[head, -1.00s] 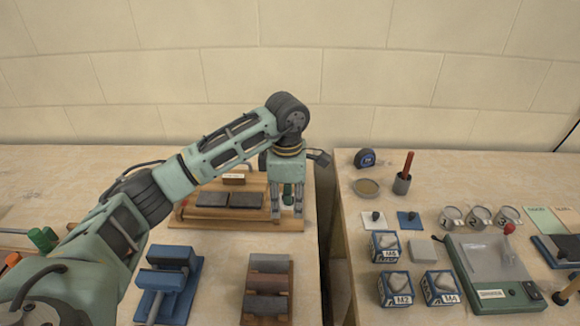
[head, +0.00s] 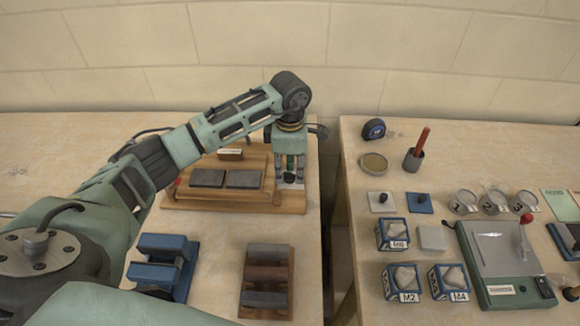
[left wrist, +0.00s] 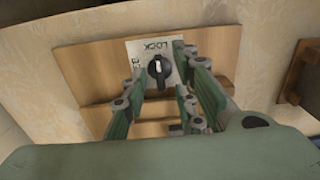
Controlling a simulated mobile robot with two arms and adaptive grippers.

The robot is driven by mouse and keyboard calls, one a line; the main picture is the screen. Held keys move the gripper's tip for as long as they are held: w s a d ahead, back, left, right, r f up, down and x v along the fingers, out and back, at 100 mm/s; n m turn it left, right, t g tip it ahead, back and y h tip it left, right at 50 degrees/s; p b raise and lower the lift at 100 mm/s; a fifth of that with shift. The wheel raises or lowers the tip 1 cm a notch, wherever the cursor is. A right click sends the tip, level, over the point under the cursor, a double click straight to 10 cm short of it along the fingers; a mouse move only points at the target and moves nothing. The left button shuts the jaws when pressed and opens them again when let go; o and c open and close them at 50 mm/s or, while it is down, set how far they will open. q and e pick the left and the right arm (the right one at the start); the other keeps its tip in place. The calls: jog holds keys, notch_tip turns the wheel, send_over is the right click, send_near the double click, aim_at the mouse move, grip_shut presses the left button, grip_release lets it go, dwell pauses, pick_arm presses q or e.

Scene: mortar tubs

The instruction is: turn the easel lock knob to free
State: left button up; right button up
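The easel lock knob (left wrist: 158,70) is black with a white mark, on a white label (left wrist: 140,52) reading LOCK in upside-down letters. The mark sits on the knob's upper side, toward the word LOCK; a second word is partly hidden. The label is on the wooden easel base (head: 180,200). My left gripper (head: 290,180) points down over the base's right end and hides the knob in the head view. In the left wrist view its fingers (left wrist: 160,68) are apart, one on each side of the knob, and contact cannot be told. My right gripper is out of view.
A blue rack (head: 163,265) and a brown rack (head: 267,280) stand in front.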

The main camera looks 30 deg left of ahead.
pick_arm(q)
jog(key=shift+f, duration=0.3)
jog(key=shift+c, duration=0.9)
grip_shut()
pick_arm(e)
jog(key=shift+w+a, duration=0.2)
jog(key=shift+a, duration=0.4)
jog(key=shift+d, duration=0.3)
